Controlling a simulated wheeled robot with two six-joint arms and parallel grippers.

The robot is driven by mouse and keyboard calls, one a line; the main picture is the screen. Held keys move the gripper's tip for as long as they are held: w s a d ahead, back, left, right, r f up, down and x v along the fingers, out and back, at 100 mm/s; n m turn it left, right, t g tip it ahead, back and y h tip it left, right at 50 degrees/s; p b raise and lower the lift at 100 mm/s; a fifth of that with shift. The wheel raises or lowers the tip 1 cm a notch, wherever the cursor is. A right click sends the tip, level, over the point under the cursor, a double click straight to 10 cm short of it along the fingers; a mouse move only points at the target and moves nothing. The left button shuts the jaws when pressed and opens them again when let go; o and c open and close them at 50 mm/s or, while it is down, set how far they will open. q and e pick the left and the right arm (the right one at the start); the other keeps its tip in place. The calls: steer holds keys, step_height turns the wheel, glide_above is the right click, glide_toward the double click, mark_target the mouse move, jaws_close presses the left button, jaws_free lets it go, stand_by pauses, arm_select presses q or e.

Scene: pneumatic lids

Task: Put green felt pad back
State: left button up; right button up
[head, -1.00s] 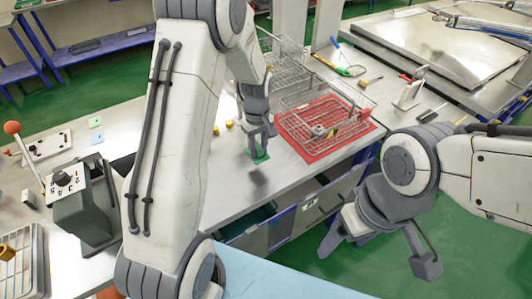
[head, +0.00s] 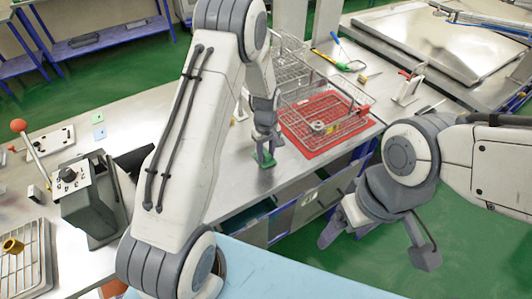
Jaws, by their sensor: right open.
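The small green felt pad (head: 266,161) shows at the fingertips of my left gripper (head: 265,155), over the metal bench left of the red mat. The fingers partly cover the pad. I cannot tell whether they grip it, or whether it touches the bench. My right gripper (head: 378,246) is open and empty, in the air in front of the bench at the right.
A wire basket (head: 345,100) stands on a red mat (head: 312,152). A dial box (head: 88,208) with a red-knobbed lever stands at the left, near two small pale pads, one blue (head: 98,117). My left arm hides part of the bench.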

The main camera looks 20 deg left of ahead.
mark_target(266, 153)
arm_select(q)
steer(key=shift+o, duration=0.5)
steer(key=shift+r, duration=0.45)
step_height(266, 153, up, 11)
steer(key=b, duration=0.3)
steer(key=s+d+r+m, duration=0.3)
steer(key=s+d, duration=0.1)
steer(key=d, duration=0.1)
steer(key=s+d+r+m, duration=0.1)
steer(key=s+d+m, duration=0.2)
steer(key=s+m, duration=0.2)
steer(key=s+d+r+m, duration=0.2)
steer(key=s+m, duration=0.3)
steer(key=s, duration=0.6)
steer(key=s+d+r+m+h, duration=0.1)
steer(key=s+d+m, duration=0.3)
steer(key=s, duration=0.5)
steer(key=shift+d+r+m, duration=0.25)
steer(key=shift+d+m, duration=0.15)
steer(key=shift+d, duration=0.2)
